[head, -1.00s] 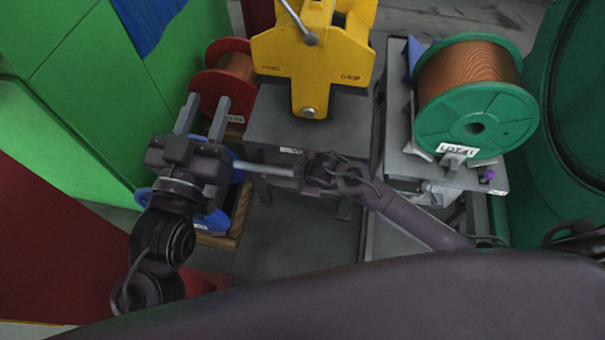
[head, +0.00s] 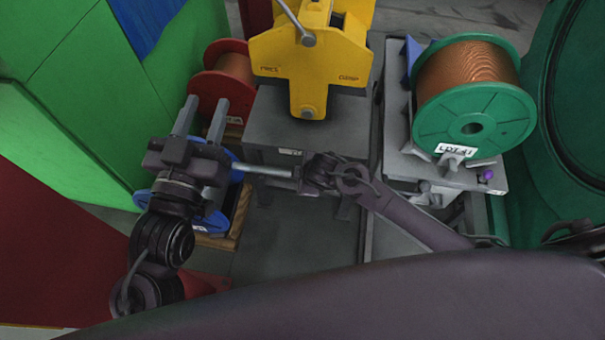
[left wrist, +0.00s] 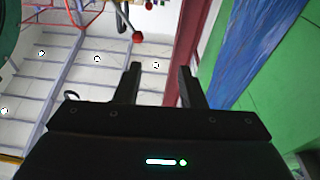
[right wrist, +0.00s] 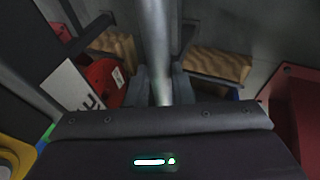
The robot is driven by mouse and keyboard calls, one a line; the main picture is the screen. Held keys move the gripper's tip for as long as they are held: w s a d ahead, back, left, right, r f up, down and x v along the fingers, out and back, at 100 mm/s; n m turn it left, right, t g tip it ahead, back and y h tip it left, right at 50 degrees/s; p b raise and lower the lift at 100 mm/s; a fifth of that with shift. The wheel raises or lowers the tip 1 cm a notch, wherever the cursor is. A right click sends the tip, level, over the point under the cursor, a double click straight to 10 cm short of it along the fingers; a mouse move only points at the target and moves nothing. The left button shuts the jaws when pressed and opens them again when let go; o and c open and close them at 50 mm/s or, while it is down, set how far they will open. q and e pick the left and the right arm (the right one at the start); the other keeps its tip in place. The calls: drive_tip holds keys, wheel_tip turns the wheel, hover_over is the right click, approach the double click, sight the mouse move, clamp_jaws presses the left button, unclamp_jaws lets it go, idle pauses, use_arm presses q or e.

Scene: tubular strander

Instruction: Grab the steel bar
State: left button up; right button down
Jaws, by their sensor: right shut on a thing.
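The steel bar (head: 265,170) is a thin grey rod, held nearly level in the middle of the head view. My right gripper (head: 298,174) is shut on its right end. In the right wrist view the bar (right wrist: 155,45) runs out from between the closed fingers (right wrist: 159,85). The bar's left end meets the outline of my left gripper's body in the head view; I cannot tell if they touch. My left gripper (head: 203,103) is open and empty, its fingers pointing away from me. The left wrist view shows the two fingers (left wrist: 160,72) apart with nothing between them.
A yellow clamp block (head: 310,60) stands on a grey bench (head: 290,125). A green spool of copper wire (head: 470,95) stands at right on a grey stand. Red (head: 222,85) and blue (head: 233,205) spools are behind and below my left gripper. A green wall (head: 70,90) is at left.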

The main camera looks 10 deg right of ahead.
drive_tip(key=shift+w+r, duration=0.1)
drive_tip(key=shift+r, duration=0.15)
